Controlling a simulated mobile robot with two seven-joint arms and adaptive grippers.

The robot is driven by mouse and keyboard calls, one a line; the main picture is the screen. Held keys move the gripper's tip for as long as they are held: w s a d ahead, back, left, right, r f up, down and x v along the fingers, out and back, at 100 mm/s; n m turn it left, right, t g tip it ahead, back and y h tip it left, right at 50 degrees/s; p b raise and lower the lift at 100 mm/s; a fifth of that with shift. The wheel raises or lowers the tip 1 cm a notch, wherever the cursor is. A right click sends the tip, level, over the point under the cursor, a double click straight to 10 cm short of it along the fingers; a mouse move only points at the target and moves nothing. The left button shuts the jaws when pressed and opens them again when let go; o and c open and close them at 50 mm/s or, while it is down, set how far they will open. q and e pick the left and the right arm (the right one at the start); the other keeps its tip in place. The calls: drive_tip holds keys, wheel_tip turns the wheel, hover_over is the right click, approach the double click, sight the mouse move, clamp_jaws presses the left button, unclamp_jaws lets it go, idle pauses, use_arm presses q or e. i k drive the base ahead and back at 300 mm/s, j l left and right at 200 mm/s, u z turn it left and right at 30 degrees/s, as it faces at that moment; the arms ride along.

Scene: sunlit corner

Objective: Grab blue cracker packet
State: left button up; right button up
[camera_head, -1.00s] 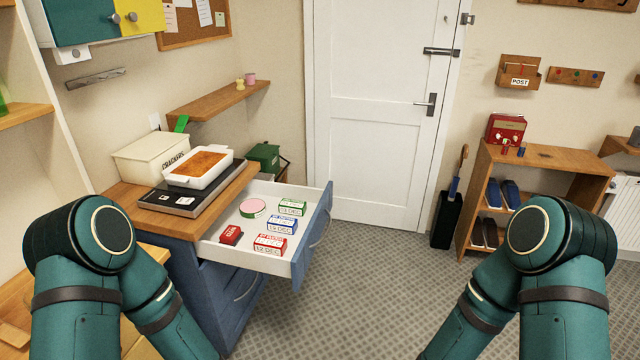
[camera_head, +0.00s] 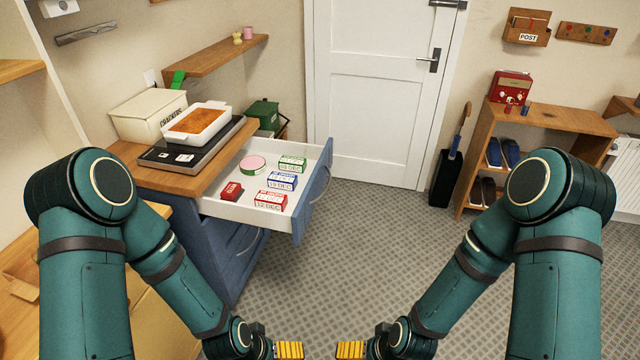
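The blue-and-white packet (camera_head: 282,181) lies flat in the open drawer (camera_head: 226,210), between a green-and-white packet (camera_head: 292,164) and a red-and-white packet (camera_head: 270,200). Its printed label is too small to read fully. My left gripper (camera_head: 289,350) is low in the picture, in front of the drawer and apart from the packet. My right gripper (camera_head: 350,350) is low too, facing the left one. Both show yellow finger parts, cut by the bottom edge, and whether they are open or shut does not show. I see nothing held in either.
The drawer also holds a small red box (camera_head: 231,191) and a round pink-and-green tin (camera_head: 252,164). Above it, a white baking dish (camera_head: 197,122) stands on a dark scale (camera_head: 180,158) on the wooden counter (camera_head: 128,152). The patterned floor (camera_head: 345,250) right of the drawer is clear.

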sight(277, 180)
drive_tip(key=i+z, duration=0.1)
drive_tip(key=z, duration=0.65)
drive_tip(key=i+j+z, duration=0.45)
drive_tip(key=j+z, duration=0.2)
drive_tip(key=j, duration=0.2)
drive_tip(key=i, duration=0.05)
